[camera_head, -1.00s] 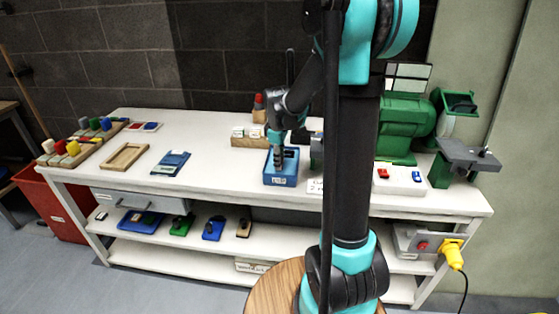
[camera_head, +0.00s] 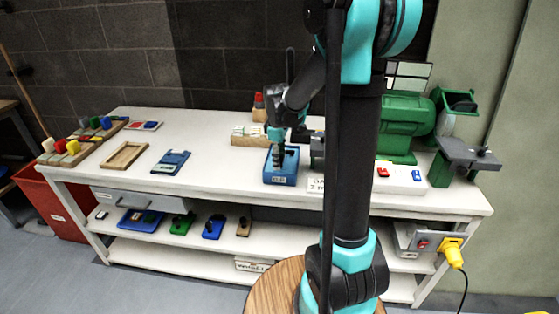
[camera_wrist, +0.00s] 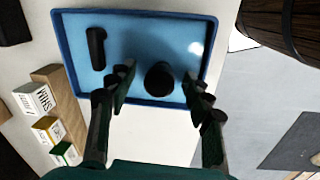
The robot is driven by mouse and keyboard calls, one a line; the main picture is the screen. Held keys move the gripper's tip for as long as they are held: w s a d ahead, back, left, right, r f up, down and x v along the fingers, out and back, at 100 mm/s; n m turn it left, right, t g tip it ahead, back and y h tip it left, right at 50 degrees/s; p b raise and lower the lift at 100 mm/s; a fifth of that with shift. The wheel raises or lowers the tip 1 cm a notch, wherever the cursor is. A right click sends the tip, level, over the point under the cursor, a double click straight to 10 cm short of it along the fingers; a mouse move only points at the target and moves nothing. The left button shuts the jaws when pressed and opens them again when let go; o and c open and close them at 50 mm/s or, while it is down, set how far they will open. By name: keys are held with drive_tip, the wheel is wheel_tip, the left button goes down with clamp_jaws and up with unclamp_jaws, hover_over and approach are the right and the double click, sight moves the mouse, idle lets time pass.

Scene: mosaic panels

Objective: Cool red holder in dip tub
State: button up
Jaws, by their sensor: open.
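The dip tub is a blue open box (camera_head: 281,180) on the white workbench, left of my arm's column. In the wrist view I look down into the tub (camera_wrist: 208,50), with pale blue inside. A dark round knob or post (camera_wrist: 159,79) stands in it, between my fingers with gaps on both sides. A dark bar-shaped piece (camera_wrist: 96,48) is also in the tub, at the left. My gripper (camera_head: 280,163) is at the tub, fingers spread; it also shows in the wrist view (camera_wrist: 160,88). No red surface shows in the tub, so I cannot tell whether the knob belongs to the red holder.
A wooden rack (camera_head: 249,141) with small boxes stands behind the tub. A white card (camera_head: 316,186) is at its right front. A white block with red and blue pieces (camera_head: 400,176) and a green machine (camera_head: 407,128) stand right.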

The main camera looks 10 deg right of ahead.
drive_tip(key=r, duration=0.7)
drive_tip(key=s+r, duration=0.1)
drive_tip(key=r, duration=0.2)
drive_tip(key=shift+a+r, duration=0.25)
drive_tip(key=s+d+f+m+t, duration=0.1)
drive_tip(key=s+d+f+m, duration=0.1)
drive_tip(key=s+f+m, duration=0.4)
drive_tip(key=s+d+f+m+t, duration=0.2)
drive_tip(key=s+f+m, duration=0.4)
drive_tip(key=s, duration=0.9)
wheel_tip(320, 180, down, 2)
drive_tip(key=shift+d+f+m+y, duration=0.2)
drive_tip(key=shift+d+m+y, duration=0.1)
